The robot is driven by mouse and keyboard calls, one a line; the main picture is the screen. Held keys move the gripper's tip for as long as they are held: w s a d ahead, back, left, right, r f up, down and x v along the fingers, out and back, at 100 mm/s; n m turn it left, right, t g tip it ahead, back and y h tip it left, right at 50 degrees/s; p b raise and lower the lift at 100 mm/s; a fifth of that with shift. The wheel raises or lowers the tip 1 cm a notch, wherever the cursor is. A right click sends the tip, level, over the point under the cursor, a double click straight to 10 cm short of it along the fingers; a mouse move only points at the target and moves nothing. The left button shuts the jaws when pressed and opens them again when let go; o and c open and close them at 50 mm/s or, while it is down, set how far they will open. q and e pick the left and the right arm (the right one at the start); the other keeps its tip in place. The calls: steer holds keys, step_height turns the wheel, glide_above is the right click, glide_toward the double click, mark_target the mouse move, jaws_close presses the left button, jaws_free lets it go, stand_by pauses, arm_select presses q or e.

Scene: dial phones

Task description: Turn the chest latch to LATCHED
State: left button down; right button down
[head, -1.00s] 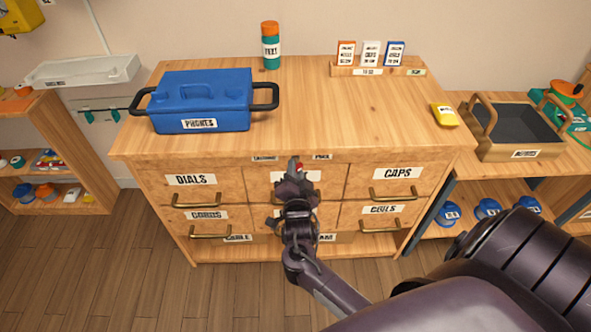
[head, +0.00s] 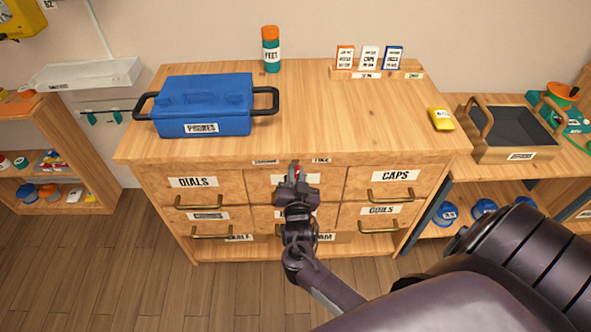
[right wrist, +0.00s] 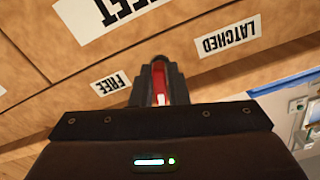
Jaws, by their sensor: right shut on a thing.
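The chest latch is a small red handle (right wrist: 158,84) on the front top rail of the wooden chest (head: 255,165). In the right wrist view it lies between my right gripper's fingers (right wrist: 160,82). My right gripper (head: 296,175) is shut on it at the middle of the rail, hiding most of it. The LATCHED label (right wrist: 228,37) and the FREE label (right wrist: 109,84) show upside down in the right wrist view, to the right and left of the latch. In the head view the FREE label (head: 321,161) is right of the gripper. My left gripper is not in view.
A blue PHONES box (head: 205,105), a FEET bottle (head: 271,50), a card stand (head: 375,72) and a yellow item (head: 441,119) stand on the chest top. Drawers with brass handles lie below the rail. An open tray (head: 512,130) stands at right.

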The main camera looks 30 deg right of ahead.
steer(key=n+p, duration=0.1)
steer(key=n, duration=0.2)
steer(key=shift+r+n+p, duration=0.15)
steer(key=shift+n+p, duration=0.2)
steer(key=shift+n, duration=0.05)
steer(key=n+p, duration=0.1)
steer(key=n, duration=0.2)
steer(key=shift+n+p, duration=0.3)
steer(key=shift+p, duration=0.05)
steer(key=n+p, duration=0.2)
steer(key=n, duration=0.3)
steer(key=shift+d, duration=0.1)
steer(key=shift+s+n, duration=0.1)
steer(key=shift+n, duration=0.2)
steer(key=c, duration=1.5)
jaws_free()
steer(key=v, duration=0.7)
steer(key=shift+s, duration=0.35)
